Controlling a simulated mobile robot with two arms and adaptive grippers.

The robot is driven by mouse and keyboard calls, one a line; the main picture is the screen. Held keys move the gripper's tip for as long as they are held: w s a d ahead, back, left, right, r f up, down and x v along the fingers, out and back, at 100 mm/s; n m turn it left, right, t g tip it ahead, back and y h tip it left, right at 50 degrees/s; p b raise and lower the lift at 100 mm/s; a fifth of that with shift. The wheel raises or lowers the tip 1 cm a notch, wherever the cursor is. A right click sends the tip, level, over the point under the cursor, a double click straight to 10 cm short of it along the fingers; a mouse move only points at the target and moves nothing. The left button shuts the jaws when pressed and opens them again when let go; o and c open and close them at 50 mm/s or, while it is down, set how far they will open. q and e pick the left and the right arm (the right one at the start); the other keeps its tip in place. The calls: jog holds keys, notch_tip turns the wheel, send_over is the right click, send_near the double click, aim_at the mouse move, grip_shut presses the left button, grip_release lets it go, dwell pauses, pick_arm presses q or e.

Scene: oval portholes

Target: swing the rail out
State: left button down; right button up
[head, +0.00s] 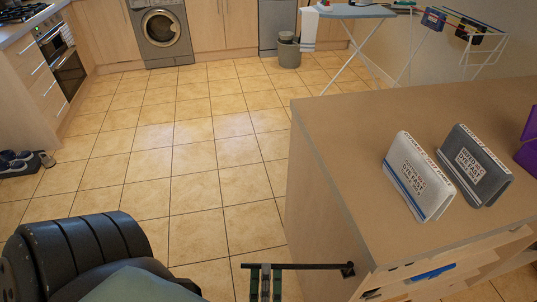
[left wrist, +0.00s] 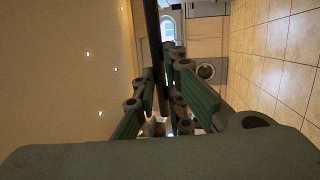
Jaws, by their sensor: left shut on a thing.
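The rail (head: 312,266) is a thin dark bar at the bottom of the head view. Its right end meets a dark mount (head: 347,269) at the near left corner of the wooden counter (head: 330,130), and it points left over the floor. My left gripper (head: 264,274) is shut on the rail near its free end, with green pads on either side. In the left wrist view the dark rail (left wrist: 152,35) runs down between the green-padded fingers (left wrist: 160,100). My right gripper is in neither view.
On the counter stand a white labelled pack (head: 418,177), a grey one (head: 474,165) and a purple thing (head: 528,145) at the edge. The tiled floor (head: 190,150) left of the counter is clear. Shoes (head: 18,160) lie far left.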

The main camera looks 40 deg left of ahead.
pick_arm(q)
jog(key=shift+w+r, duration=0.1)
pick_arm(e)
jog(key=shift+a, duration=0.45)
